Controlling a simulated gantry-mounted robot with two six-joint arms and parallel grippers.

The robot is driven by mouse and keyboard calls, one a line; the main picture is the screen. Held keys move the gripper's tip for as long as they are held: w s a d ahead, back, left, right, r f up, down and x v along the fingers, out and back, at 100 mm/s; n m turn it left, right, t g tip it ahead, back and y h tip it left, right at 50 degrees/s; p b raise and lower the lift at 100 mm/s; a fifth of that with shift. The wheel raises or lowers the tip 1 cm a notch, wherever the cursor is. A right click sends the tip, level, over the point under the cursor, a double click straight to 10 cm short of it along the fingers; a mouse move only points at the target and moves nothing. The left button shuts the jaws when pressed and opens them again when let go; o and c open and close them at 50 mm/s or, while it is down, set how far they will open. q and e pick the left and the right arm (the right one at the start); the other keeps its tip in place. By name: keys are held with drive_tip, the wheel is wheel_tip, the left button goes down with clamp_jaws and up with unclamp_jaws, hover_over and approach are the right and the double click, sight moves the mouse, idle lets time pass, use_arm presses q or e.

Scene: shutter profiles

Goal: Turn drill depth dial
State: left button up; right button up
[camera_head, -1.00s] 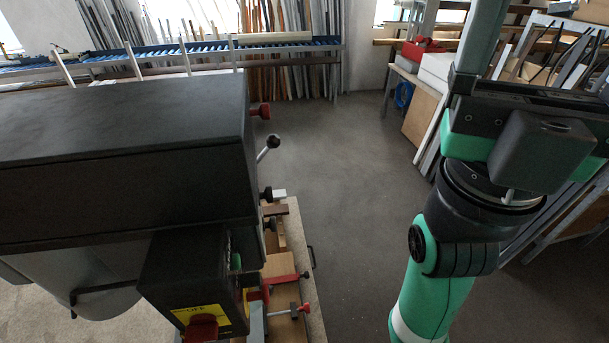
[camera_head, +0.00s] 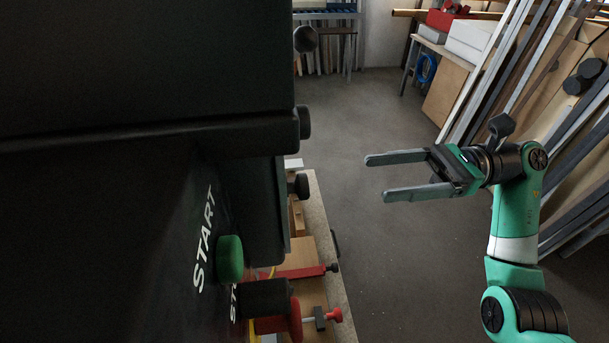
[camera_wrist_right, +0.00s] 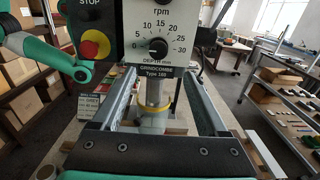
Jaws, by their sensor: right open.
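The drill press (camera_head: 130,60) fills the left of the head view as a large dark housing. Its depth dial is hidden there. In the right wrist view, the black round depth dial (camera_wrist_right: 158,47) sits on a white plate with a scale from 0 to 30 marked "DEPTH mm". My right gripper (camera_head: 377,178) is open and empty, apart from the drill press and to its right in the head view, its fingers pointing left. In the right wrist view, its two fingers (camera_wrist_right: 165,73) reach toward the press, below and either side of the dial. My left gripper is not in view.
A green START button (camera_head: 230,259) sticks out of the press housing. A red stop button (camera_wrist_right: 89,49) shows in the wrist view. A wooden bench (camera_head: 318,215) with red clamps lies beyond the press. Leaning profiles (camera_head: 500,70) stand at the right. Open floor lies between.

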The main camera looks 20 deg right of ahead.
sight(300, 186)
drive_tip(key=p+x, duration=0.1)
drive_tip(key=x, duration=1)
drive_tip(key=shift+a, duration=0.35)
clamp_jaws()
